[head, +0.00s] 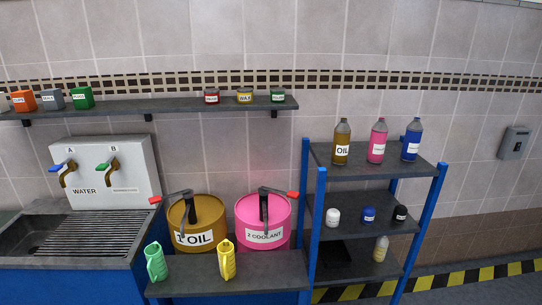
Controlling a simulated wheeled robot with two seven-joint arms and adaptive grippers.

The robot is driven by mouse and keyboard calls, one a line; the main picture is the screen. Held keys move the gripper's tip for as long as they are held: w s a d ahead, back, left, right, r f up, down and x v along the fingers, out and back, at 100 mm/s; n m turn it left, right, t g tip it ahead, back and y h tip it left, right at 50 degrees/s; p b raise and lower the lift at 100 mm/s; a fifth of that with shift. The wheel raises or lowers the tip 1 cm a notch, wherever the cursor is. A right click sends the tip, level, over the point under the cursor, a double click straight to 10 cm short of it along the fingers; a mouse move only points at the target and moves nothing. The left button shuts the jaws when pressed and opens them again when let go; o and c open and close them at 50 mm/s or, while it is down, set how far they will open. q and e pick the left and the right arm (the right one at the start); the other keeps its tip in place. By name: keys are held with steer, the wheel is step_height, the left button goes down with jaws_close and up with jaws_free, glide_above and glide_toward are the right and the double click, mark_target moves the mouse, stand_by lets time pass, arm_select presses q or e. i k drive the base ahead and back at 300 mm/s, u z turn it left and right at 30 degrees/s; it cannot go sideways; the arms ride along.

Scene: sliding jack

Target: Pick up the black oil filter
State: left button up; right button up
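A small black cylinder with a white label (400,214), which looks like the black oil filter, stands on the middle shelf of the blue-framed rack (352,211). It is the rightmost of three small cylinders there, close to the right rack post. To its left stand a blue one (369,215) and a white one (333,217). The label text is too small to read. Neither of my grippers is in view.
Oil (342,142), pink (377,141) and blue (411,140) bottles stand on the rack's top shelf; a pale bottle (381,249) is on the lowest. Left of the rack are a pink coolant drum (274,209), an oil drum (208,215) and a sink (75,235).

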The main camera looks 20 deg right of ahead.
mark_target(399, 215)
steer(key=z, duration=0.6)
steer(key=i, duration=1.6)
steer(key=z, duration=0.55)
